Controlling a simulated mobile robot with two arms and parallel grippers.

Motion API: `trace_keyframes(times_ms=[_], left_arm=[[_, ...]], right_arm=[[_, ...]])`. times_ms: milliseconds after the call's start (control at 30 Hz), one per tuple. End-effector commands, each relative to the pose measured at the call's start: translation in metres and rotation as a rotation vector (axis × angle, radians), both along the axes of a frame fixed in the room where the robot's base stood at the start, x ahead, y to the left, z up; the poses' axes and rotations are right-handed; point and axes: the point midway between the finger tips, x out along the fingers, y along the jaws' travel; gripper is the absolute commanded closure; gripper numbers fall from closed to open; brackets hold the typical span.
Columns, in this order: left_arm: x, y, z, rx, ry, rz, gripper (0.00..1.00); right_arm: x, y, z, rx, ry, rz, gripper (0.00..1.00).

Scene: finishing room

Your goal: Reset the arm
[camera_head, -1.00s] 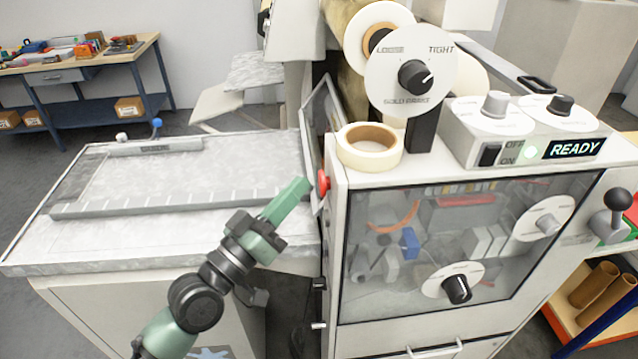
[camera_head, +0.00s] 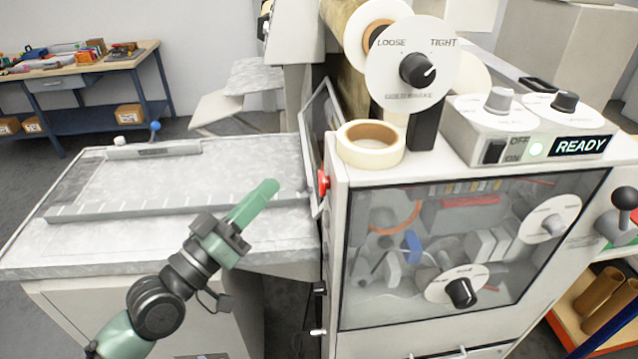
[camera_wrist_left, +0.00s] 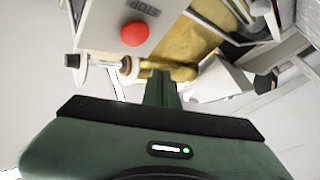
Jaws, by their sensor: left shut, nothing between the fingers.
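My left gripper (camera_head: 268,190) is green and comes in from the lower left in the head view. Its fingers are together with nothing between them, above the front right part of the feed table (camera_head: 90,256). It is left of the machine and apart from the red stop button (camera_head: 323,182) on the machine's corner. In the left wrist view the fingers (camera_wrist_left: 161,80) point away from the camera, and the red button (camera_wrist_left: 135,34) shows above them under the word STOP. My right gripper is not in view.
The machine has a LOOSE/TIGHT dial (camera_head: 418,69), a tape roll (camera_head: 370,144) on top and a display (camera_head: 580,146) reading READY. A workbench (camera_head: 90,65) with tools stands at the back left. The feed table is mostly bare, with a ruled bar (camera_head: 150,207) across it.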

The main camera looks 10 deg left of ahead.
Motion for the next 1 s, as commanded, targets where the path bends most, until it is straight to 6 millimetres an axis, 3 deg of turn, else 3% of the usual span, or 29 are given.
trace_keyframes(times_ms=[467,567,667,800,900,1000], left_arm=[[0.000,0.000,0.000,0.001,0.000,0.000,1.00],[-0.002,-0.004,-0.008,0.023,0.019,-0.003,1.00],[-0.009,-0.018,-0.037,0.109,0.088,-0.013,1.00],[-0.033,-0.037,-0.115,0.339,0.285,-0.021,1.00],[-0.061,-0.036,-0.177,0.522,0.470,-0.012,1.00],[-0.092,-0.025,-0.225,0.666,0.646,0.003,1.00]], right_arm=[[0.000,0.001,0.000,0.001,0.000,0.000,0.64],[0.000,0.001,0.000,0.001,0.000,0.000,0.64],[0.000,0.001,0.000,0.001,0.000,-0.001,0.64],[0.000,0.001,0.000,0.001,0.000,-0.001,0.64],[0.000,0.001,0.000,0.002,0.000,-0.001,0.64],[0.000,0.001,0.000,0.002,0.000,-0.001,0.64]])
